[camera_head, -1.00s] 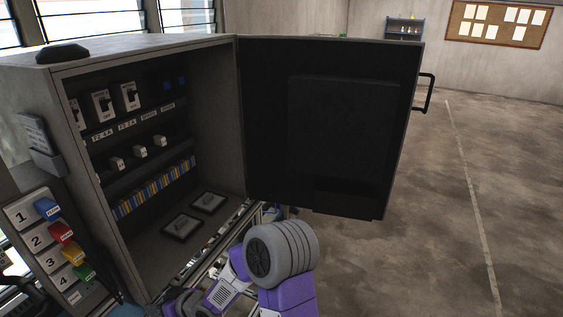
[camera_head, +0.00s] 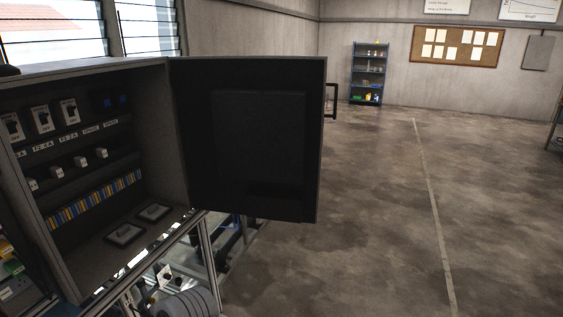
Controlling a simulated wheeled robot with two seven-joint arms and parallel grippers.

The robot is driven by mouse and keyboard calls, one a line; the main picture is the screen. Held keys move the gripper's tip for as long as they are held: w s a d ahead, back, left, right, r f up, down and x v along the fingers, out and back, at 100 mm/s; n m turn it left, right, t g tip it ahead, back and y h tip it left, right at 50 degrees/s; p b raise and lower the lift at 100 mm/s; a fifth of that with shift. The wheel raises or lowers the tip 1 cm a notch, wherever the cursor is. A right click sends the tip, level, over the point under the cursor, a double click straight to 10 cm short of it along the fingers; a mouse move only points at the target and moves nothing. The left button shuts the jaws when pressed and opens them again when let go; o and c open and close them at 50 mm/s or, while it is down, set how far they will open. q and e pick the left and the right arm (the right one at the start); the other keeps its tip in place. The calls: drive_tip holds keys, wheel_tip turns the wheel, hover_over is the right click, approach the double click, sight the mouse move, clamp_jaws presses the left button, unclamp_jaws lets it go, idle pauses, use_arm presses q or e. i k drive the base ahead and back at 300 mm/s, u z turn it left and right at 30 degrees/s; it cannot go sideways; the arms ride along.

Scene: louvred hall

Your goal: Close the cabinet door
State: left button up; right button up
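The grey cabinet (camera_head: 178,135) stands at the left with its front open, showing switches, labels and a row of coloured terminals inside. Its dark door (camera_head: 258,150) is swung wide open to the right, hinged at the cabinet's right edge. The black door handle (camera_head: 332,101) sticks out past the door's far right edge. Neither of my grippers can be seen.
The cabinet rests on a metal frame (camera_head: 207,258). Open concrete floor (camera_head: 380,210) with a painted line lies to the right of the door. A blue shelf (camera_head: 368,74) and a cork board (camera_head: 455,46) are at the far wall.

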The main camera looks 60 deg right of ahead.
sight(251, 128)
drive_tip(key=u, duration=0.05)
drive_tip(key=k, duration=0.2)
drive_tip(key=z, duration=3.1)
drive_tip(key=i, duration=4.75)
drive_tip(key=u, duration=4.2)
drive_tip(key=i, duration=0.75)
